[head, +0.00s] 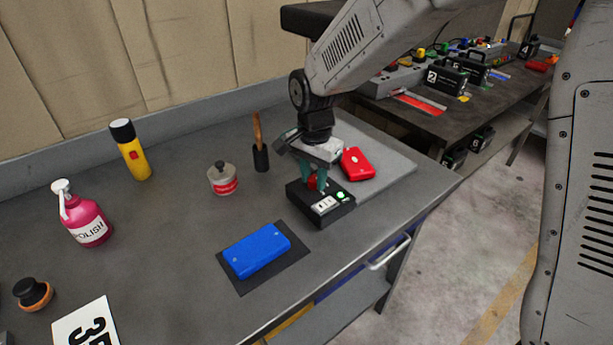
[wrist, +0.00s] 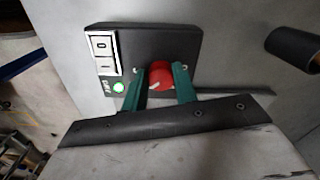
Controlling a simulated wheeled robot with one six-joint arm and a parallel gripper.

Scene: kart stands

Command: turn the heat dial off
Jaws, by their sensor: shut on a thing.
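The heat dial is a red round knob with a pale mark (wrist: 160,75) on a black control box (head: 340,211). In the wrist view my gripper (wrist: 160,85) has its two green fingers on either side of the dial, shut on it. In the head view my gripper (head: 316,178) reaches down onto the box and mostly hides the dial (head: 313,184). The box has a white rocker switch (wrist: 103,53) marked 0 and I, and a green lamp (wrist: 119,87) that is lit.
A blue case (head: 256,250) lies on a dark mat in front of the box. A red case (head: 357,163) lies behind it on a grey sheet. A brush (head: 260,150) and a tin (head: 222,179) stand to the left.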

